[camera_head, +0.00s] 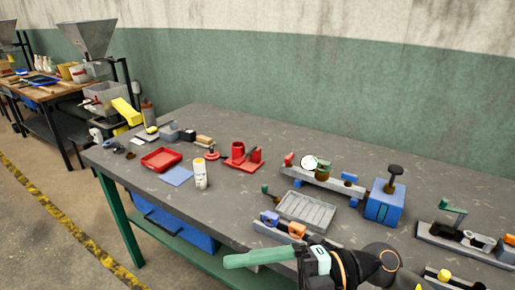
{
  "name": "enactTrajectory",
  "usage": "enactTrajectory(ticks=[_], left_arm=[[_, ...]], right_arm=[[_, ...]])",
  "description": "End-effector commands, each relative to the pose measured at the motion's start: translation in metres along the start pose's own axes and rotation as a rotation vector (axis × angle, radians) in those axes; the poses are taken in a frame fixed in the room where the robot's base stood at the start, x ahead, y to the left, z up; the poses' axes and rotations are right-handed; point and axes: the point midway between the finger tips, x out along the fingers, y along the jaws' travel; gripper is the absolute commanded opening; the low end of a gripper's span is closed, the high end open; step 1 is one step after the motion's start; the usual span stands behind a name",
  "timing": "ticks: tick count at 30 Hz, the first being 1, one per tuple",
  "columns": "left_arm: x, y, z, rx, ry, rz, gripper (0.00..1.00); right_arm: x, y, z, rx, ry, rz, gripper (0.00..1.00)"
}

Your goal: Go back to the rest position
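One of my arms comes in from the bottom right and ends in a dark gripper (262,260) low in the frame. A long green piece points left from it, with a small pale part just below. I cannot tell whether the green piece is a finger or something held. The gripper is in front of the near edge of the grey workbench (235,205). My other gripper, the left, is not in view.
On the bench are a red tray (161,159), a white bottle (200,175), a red fixture (243,160), a grey ribbed tray (306,211) and a blue vise-like block (384,203). A blue bin (175,222) sits below. A hopper machine (100,80) stands at back left. Floor at left is clear.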

Motion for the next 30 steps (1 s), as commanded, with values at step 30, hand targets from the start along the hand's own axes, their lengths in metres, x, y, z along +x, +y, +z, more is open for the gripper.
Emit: enactTrajectory(ticks=[30], left_arm=[[-0.008, 0.001, -0.005, -0.001, -0.004, 0.001, 0.5]], right_arm=[[-0.173, -0.354, 0.066, 1.493, -1.387, 0.987, 0.95]])
